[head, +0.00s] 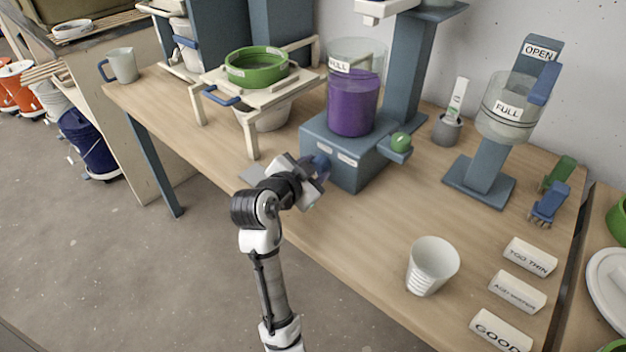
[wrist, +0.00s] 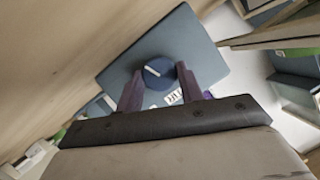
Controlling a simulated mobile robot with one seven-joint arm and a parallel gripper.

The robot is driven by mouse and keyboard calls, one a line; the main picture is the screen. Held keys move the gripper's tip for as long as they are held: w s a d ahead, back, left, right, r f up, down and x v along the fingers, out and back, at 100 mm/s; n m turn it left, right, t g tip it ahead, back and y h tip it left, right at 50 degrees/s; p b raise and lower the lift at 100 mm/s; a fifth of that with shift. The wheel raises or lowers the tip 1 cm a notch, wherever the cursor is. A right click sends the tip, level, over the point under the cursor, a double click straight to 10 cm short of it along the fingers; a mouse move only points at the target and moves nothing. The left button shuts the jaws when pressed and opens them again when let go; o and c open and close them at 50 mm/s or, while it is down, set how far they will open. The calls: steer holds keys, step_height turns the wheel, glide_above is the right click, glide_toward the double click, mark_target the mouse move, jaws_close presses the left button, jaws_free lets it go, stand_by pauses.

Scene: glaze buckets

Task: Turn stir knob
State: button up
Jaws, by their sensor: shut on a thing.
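The stir knob (wrist: 159,72) is a round dark blue dial with a white pointer line, on the front of a blue-grey mixer base (head: 344,155). In the wrist view my gripper (wrist: 158,88) has one finger on either side of the knob and is shut on it. The pointer line is slanted in that view. In the head view my gripper (head: 316,170) is at the left front face of the base and mostly hides the knob. A clear container of purple liquid (head: 353,106) with a FULL label stands on the base.
A green ball knob (head: 401,141) sticks out at the base's right. A green sieve (head: 256,68) sits on a stand at the left. The table's front middle is bare.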

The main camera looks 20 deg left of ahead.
steer(key=shift+f+m+t+y+b, duration=0.1)
steer(key=shift+m+t+y+b, duration=0.2)
steer(key=shift+m+b, duration=0.5)
steer(key=o, duration=1)
steer(key=shift+s, duration=0.1)
steer(key=b+v, duration=0.1)
steer(key=v, duration=1.2)
steer(key=shift+s, duration=0.35)
steer(key=shift+d, duration=0.15)
